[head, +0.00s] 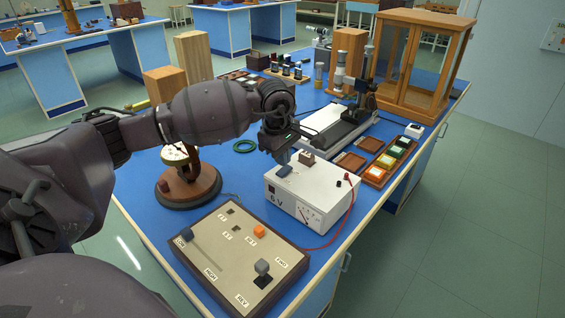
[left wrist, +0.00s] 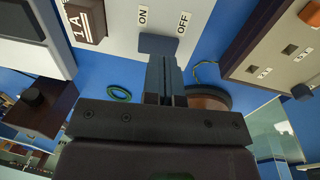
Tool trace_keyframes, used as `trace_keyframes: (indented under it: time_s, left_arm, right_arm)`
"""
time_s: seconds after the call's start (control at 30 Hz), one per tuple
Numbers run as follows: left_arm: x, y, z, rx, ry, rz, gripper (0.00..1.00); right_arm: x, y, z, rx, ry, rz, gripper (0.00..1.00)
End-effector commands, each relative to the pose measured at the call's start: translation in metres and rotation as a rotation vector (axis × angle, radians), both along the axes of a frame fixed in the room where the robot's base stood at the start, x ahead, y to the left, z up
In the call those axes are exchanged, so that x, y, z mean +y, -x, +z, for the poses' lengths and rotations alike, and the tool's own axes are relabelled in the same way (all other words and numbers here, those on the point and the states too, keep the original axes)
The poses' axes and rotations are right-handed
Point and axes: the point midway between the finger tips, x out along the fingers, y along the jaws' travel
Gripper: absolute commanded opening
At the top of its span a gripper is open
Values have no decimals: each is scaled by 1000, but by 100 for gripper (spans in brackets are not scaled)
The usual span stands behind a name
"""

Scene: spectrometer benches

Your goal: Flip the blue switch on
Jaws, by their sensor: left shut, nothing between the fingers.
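The blue switch (head: 284,170) is on the top of a white power supply box (head: 312,195) marked 6 V. In the left wrist view, the blue switch (left wrist: 159,45) sits beside the printed words ON and OFF on the white panel. My left gripper (head: 284,159) is over the box, pointing down at the switch. Its fingers (left wrist: 170,62) are shut and empty, with their tips at the switch's edge. I cannot tell whether they touch it. The switch's tilt is not clear. My right gripper is not in view.
A brown 1 A block (head: 307,157) stands on the box beside the switch. A control panel (head: 227,265) with levers lies in front, and a red wire (head: 343,222) runs to it. A round-based instrument (head: 188,186) stands left. Wooden trays (head: 352,162) are at the right.

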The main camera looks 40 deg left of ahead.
Motion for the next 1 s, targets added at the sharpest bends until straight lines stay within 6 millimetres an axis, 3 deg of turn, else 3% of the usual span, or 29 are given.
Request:
trace_keyframes:
  time_s: [0.03, 0.2, 0.5, 0.7, 1.0]
  left_arm:
    - [2, 2, 22, -13, -3, 2, 0]
    - [2, 6, 50, -8, -2, 1, 0]
    - [2, 13, 97, -6, 0, 2, 0]
    - [2, 15, 110, -4, 0, 1, 0]
    - [2, 15, 111, -4, 0, 1, 0]
  right_arm:
    - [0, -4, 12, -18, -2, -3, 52]
    - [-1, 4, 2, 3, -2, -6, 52]
    - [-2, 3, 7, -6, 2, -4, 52]
    - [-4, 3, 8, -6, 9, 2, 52]
    - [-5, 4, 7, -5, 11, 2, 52]
